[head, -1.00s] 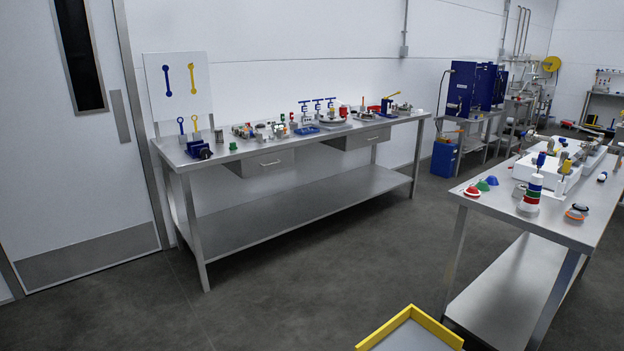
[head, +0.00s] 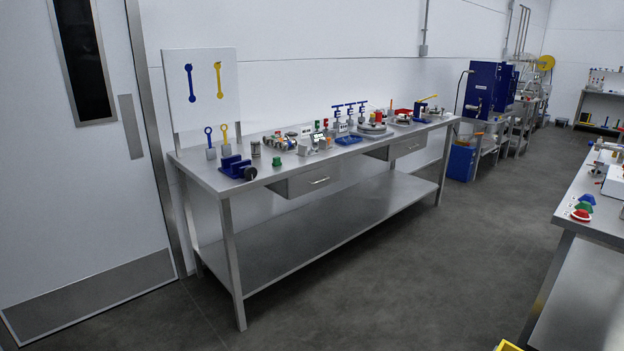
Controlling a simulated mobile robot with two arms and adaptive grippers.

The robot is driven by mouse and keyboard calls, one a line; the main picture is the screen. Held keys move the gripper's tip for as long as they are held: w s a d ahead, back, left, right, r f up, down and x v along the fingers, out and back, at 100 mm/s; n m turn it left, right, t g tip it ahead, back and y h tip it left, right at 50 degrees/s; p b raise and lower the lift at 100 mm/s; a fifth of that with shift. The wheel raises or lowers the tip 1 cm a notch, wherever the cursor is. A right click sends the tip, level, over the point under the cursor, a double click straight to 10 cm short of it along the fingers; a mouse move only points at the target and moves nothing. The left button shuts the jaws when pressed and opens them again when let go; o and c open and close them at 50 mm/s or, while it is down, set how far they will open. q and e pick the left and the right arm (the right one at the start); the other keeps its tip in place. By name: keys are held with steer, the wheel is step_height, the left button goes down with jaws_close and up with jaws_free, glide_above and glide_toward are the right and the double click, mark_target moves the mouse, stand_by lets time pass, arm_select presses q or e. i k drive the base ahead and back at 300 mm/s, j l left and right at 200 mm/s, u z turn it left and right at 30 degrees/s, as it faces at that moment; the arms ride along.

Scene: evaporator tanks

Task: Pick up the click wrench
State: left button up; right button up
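I cannot tell for sure which tool is the click wrench. A white board (head: 203,112) stands at the left end of the long steel bench (head: 190,175), with a blue wrench-like shape (head: 190,83) and a yellow wrench-like shape (head: 218,80) on it. Neither of my grippers is in view.
A blue vise (head: 237,168) sits at the bench's near left corner; several small parts fill the rest of its top. A door (head: 75,220) is at the left. A second steel table (head: 585,215) stands at the right. Bare floor (head: 420,260) lies between them.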

mark_target(361, 108)
steer(key=i+j, duration=1.3)
steer(key=i+l, duration=0.25)
steer(key=i, duration=0.25)
steer(key=i+l+z, duration=0.1)
steer(key=i+l, duration=0.2)
steer(key=i, duration=0.2)
steer(key=i+l, duration=0.2)
steer(key=i, duration=0.3)
steer(key=i+l, duration=0.25)
steer(key=l, duration=0.15)
steer(key=i+l, duration=0.2)
steer(key=l, duration=0.15)
steer(key=i+l, duration=0.25)
steer(key=l, duration=0.15)
steer(key=i+l, duration=0.2)
steer(key=l, duration=0.2)
steer(key=z, duration=0.05)
